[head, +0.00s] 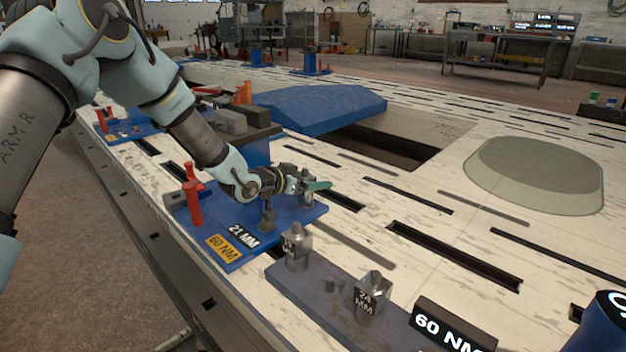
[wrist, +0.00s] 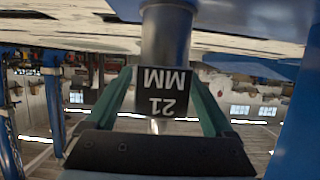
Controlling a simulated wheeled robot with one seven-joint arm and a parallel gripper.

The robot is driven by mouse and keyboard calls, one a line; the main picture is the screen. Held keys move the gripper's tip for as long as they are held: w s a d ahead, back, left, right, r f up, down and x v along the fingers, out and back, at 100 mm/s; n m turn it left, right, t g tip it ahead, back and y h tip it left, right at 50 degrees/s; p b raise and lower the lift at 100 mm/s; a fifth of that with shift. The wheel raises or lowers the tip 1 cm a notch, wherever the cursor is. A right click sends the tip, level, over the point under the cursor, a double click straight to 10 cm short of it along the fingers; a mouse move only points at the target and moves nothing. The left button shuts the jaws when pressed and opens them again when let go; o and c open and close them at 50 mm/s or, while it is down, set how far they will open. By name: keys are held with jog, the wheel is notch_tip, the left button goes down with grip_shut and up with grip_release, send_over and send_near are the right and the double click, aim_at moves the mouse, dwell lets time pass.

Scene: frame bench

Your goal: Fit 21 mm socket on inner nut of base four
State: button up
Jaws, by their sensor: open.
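The 21 mm socket (wrist: 166,40) is a grey metal cylinder with a black block marked 21 MM, inverted in the wrist view. It lies between the green fingers of my gripper (wrist: 160,100), which is open around it. In the head view my gripper (head: 312,187) is low over the blue base (head: 290,222), which carries 21 MM and 60 NM labels. The socket (head: 307,186) shows there as a small grey upright piece at the fingers. Any nut under it is hidden. Another post (head: 267,222) stands on the base, nearer the labels.
A grey rack (head: 325,300) in front holds a 24 MM socket (head: 371,290) and another socket (head: 296,246), with a bare peg between them. Red clamps (head: 193,200) stand at the base's left. A 60 NM sign (head: 447,325) is at the front. The frame has slots and a large opening behind.

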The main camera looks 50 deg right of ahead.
jog(key=p+v, duration=0.2)
jog(key=v, duration=0.8)
jog(key=shift+a+p, duration=0.25)
jog(key=shift+p, duration=0.1)
jog(key=shift+r, duration=0.15)
